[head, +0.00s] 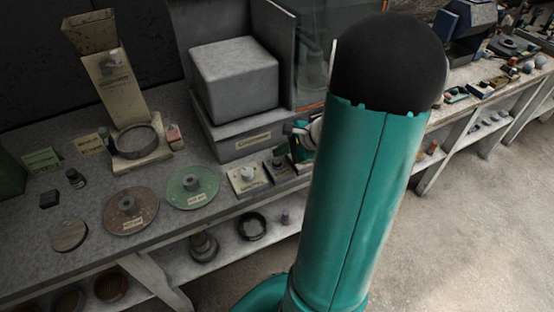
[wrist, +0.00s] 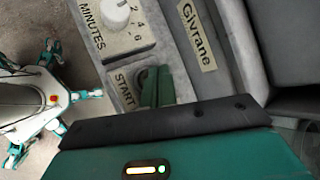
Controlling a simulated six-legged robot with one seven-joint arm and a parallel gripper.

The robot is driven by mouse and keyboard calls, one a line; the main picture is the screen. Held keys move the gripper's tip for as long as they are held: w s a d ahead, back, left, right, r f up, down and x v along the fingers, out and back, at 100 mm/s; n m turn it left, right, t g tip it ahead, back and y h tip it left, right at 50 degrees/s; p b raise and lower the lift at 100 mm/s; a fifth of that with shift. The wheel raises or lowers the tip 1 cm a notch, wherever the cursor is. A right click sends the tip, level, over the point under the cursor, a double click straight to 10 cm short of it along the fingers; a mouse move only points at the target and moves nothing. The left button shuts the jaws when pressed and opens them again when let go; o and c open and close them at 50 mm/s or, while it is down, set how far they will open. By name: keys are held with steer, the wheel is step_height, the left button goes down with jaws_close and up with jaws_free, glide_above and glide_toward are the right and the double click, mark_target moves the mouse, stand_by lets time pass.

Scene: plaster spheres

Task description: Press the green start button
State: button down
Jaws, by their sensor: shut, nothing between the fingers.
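The start box (wrist: 127,84), a grey block marked START, shows in the wrist view. It also stands at the bench's front edge in the head view (head: 281,176). A dark round recess on it is partly covered by my fingers. I cannot make out the green button's face apart from the green fingers. My gripper (wrist: 157,86) is shut and empty, its fingertips over the recess. Whether they touch the button I cannot tell. In the head view my teal arm hides most of the gripper.
Beside the start box is a MINUTES dial box (head: 248,181). Behind them stands a grey machine (head: 240,140) labelled Givrane, carrying a pale block (head: 235,80). A green disc (head: 192,186) and a brown disc (head: 130,209) lie to the left. Open floor (head: 480,210) lies at right.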

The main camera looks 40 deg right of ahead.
stand_by(0.8)
steer(key=shift+f, duration=0.4)
